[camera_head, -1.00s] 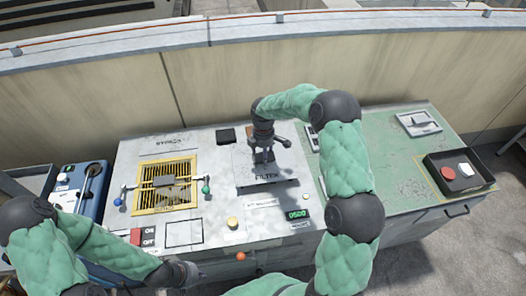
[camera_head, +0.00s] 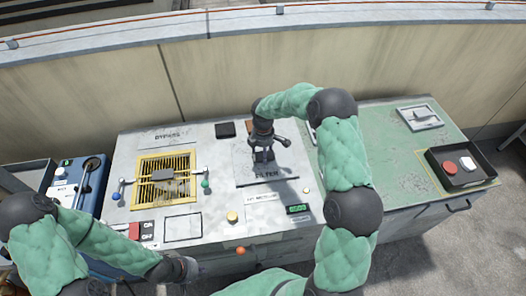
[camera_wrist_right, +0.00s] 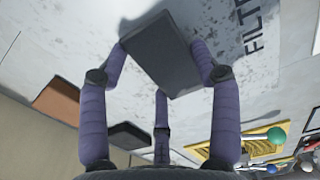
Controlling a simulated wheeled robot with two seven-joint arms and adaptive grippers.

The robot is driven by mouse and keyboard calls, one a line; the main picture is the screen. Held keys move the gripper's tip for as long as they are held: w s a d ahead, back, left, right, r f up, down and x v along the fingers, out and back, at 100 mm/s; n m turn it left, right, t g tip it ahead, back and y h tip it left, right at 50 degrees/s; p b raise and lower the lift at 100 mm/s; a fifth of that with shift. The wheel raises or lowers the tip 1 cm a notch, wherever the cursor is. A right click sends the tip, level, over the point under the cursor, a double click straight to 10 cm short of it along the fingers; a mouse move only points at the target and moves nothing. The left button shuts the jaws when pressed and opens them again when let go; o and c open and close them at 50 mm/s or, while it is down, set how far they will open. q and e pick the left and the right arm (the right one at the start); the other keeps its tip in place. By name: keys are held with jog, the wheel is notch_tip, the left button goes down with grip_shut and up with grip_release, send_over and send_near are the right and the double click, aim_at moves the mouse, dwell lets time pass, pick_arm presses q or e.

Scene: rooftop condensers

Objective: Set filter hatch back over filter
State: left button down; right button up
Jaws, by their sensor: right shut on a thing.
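The filter hatch (camera_head: 285,172) is a light grey plate marked FILTER, lying on the white cabinet top with its front edge close to the surface. Its label also shows in the right wrist view (camera_wrist_right: 262,25). My right gripper (camera_head: 263,156) reaches down over the hatch. In the right wrist view its purple fingers are shut around the dark grey block-shaped handle (camera_wrist_right: 165,52) on the plate. The filter itself is hidden under the hatch. My left gripper (camera_head: 187,270) is low at the cabinet's front edge, away from the hatch; its fingers are too unclear to judge.
A yellow-framed grille (camera_head: 165,180) with a handled bar is left of the hatch. A black block (camera_head: 225,130) and a brown block (camera_wrist_right: 57,100) lie behind it. A black tray (camera_head: 460,170) stands at right.

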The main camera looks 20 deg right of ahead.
jog(key=shift+f, duration=0.4)
dwell(1.3)
jog(key=o, duration=1.6)
jog(key=shift+c, duration=0.2)
notch_tip(320, 180, up, 12)
